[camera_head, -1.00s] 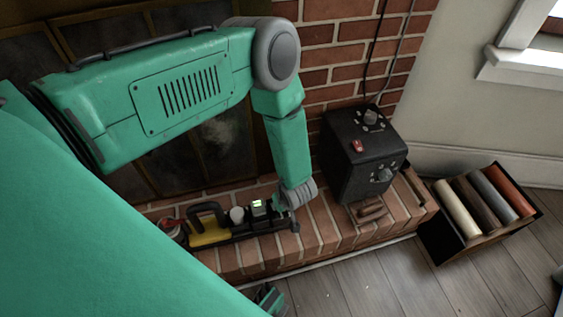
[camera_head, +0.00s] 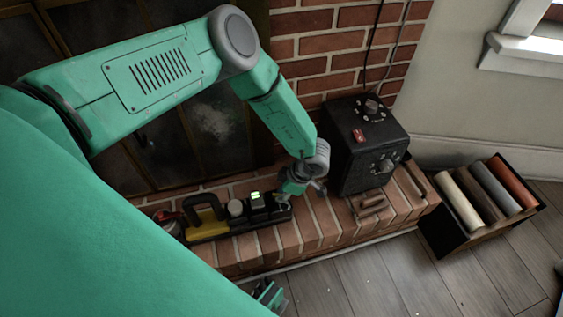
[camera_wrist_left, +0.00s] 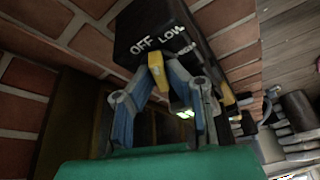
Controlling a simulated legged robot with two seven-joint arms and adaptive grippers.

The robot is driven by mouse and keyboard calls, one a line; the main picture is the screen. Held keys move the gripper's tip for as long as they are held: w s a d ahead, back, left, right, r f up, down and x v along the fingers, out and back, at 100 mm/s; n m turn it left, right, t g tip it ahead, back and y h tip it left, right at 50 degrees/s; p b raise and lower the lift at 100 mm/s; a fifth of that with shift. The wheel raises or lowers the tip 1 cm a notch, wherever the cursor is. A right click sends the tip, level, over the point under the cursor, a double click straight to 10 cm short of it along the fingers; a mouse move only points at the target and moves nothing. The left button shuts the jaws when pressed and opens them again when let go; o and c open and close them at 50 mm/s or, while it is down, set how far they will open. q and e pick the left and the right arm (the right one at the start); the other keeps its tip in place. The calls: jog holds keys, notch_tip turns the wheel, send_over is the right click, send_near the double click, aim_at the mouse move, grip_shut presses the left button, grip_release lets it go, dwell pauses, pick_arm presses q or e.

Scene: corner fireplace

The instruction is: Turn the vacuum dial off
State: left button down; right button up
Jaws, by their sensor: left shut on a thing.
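The vacuum (camera_head: 208,222), a long black and yellow unit, lies on the brick hearth. It has a black handle, a whitish knob and a lit green display (camera_head: 255,197). My left gripper (camera_head: 294,187) is at its right end. In the left wrist view, the black end (camera_wrist_left: 150,30) carries white labels reading OFF, LOW and a third partly cut off. A yellow dial pointer (camera_wrist_left: 156,66) lies between the fingertips of my left gripper (camera_wrist_left: 160,82), which is shut on it. Its upper end sits close below OFF and LOW; I cannot tell exactly which mark it points at.
A black box (camera_head: 362,165) with knobs and a red switch (camera_head: 359,136) stands right of the gripper, close to my wrist. Small wooden pieces (camera_head: 370,204) lie before it. A crate (camera_head: 440,238) of coloured rolls stands on the floor.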

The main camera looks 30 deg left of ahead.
pick_arm(q)
jog(key=n, duration=0.2)
jog(key=n+g+h, duration=0.1)
jog(key=n, duration=0.2)
jog(key=shift+w, duration=0.2)
jog(key=shift+a, duration=0.1)
dwell(0.5)
jog(key=c, duration=1.6)
grip_release()
jog(key=v, duration=1.1)
jog(key=shift+w+r+g, duration=0.3)
jog(key=shift+w+r, duration=0.05)
